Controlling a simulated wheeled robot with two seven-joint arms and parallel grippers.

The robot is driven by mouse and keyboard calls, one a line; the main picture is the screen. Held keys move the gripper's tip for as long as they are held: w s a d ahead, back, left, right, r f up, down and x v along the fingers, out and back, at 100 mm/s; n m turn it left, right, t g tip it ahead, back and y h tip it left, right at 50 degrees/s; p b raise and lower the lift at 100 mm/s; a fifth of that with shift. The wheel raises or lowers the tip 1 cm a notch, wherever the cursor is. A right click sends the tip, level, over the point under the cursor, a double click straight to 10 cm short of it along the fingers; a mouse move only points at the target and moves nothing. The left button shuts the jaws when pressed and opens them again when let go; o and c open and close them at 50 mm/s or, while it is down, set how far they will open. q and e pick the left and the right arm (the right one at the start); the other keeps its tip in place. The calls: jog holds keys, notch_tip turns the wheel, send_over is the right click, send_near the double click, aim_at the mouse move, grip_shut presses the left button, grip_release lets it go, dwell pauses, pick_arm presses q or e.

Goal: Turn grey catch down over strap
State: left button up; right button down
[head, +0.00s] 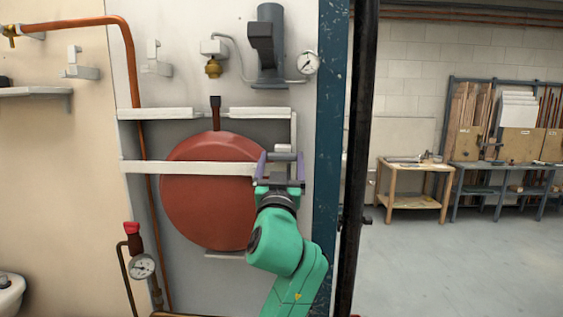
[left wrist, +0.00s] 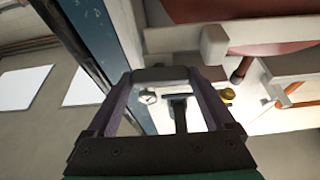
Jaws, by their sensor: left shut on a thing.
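The red round vessel (head: 205,195) hangs in the wall frame, with a pale strap (head: 190,168) lying level across its front. My left gripper (head: 281,157) is at the strap's right end, its two purple fingers spread around a small grey catch (head: 284,149). In the left wrist view the grey catch (left wrist: 172,75) spans between the fingertips, and the gripper is shut on it. The strap (left wrist: 270,48) and its blocky end show just above it there. The catch's pivot and its exact contact with the strap are hidden. My right gripper is not in view.
A blue post (head: 331,120) stands close to the right of my left arm. Above are a grey pump (head: 268,45), a dial gauge (head: 308,62) and a brass valve (head: 213,68). A copper pipe (head: 132,80) runs down on the left. The floor beyond the post is open.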

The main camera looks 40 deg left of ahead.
pick_arm(q)
jog(key=m+h+p, duration=0.2)
jog(key=m, duration=0.2)
jog(key=m+t+h+p, duration=0.1)
jog(key=m+h+p, duration=0.1)
jog(key=m, duration=0.1)
jog(key=shift+a+r+m+t, duration=0.1)
jog(key=shift+r+m+t, duration=0.1)
jog(key=shift+m+t, duration=0.15)
jog(key=m+h+p, duration=0.2)
jog(key=m+p, duration=0.1)
jog(key=m, duration=0.1)
jog(key=m+h+p, duration=0.1)
jog(key=m+p, duration=0.3)
jog(key=m, duration=0.1)
jog(key=shift+s+a+r+h, duration=0.1)
jog(key=shift+s+r+h, duration=0.1)
jog(key=shift+h, duration=0.2)
jog(key=m+g+p, duration=0.1)
jog(key=m+p, duration=0.1)
jog(key=m, duration=0.1)
jog(key=shift+h, duration=0.4)
jog(key=shift+f+m+g+p, duration=0.15)
jog(key=shift+m+g+p, duration=0.4)
jog(key=shift+m, duration=0.6)
jog(key=o, duration=1.1)
